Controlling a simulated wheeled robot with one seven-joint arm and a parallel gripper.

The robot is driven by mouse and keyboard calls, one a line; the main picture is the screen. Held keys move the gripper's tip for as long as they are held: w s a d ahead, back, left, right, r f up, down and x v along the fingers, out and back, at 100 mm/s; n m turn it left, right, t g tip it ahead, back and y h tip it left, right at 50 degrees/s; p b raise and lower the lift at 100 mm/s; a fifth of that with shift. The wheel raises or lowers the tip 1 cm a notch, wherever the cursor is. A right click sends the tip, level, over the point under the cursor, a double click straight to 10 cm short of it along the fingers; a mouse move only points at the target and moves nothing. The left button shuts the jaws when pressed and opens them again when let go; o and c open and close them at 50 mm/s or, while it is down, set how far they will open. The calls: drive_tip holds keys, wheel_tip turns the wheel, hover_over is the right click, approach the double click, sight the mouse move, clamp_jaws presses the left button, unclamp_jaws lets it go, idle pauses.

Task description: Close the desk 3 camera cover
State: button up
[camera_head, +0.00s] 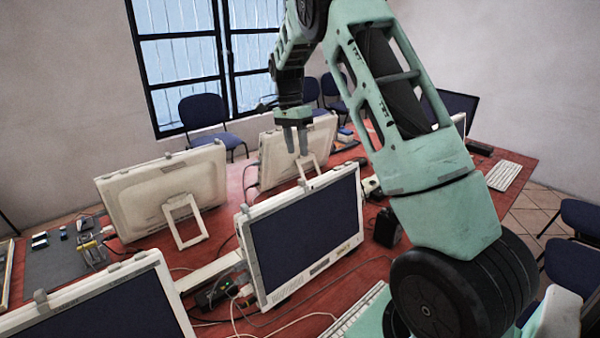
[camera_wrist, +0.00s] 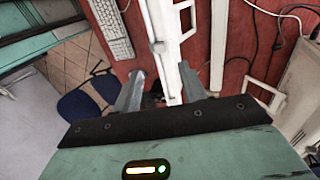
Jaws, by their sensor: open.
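Several white-framed monitors stand on the red table. Small grey pieces sit on their top edges, such as one on the centre monitor (camera_head: 305,235) at its left corner (camera_head: 245,208). I cannot tell which monitor is desk 3, or whether any camera cover is open or shut. My gripper (camera_head: 297,143) points down, in front of the back middle monitor (camera_head: 280,155) in the head view. In the wrist view my gripper (camera_wrist: 160,92) is open and empty, its fingers apart on either side of a white monitor's edge (camera_wrist: 160,25). A small round knob (camera_wrist: 158,47) shows on that edge.
Another monitor (camera_head: 165,190) stands back left and one more (camera_head: 90,310) front left. Cables and a power strip (camera_head: 215,292) lie between them on the red table (camera_head: 380,215). A keyboard (camera_head: 505,176) lies at the right. Blue chairs (camera_head: 203,112) stand around.

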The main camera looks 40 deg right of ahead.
sight(301, 179)
drive_tip(key=p+x, duration=0.2)
drive_tip(key=x, duration=0.7)
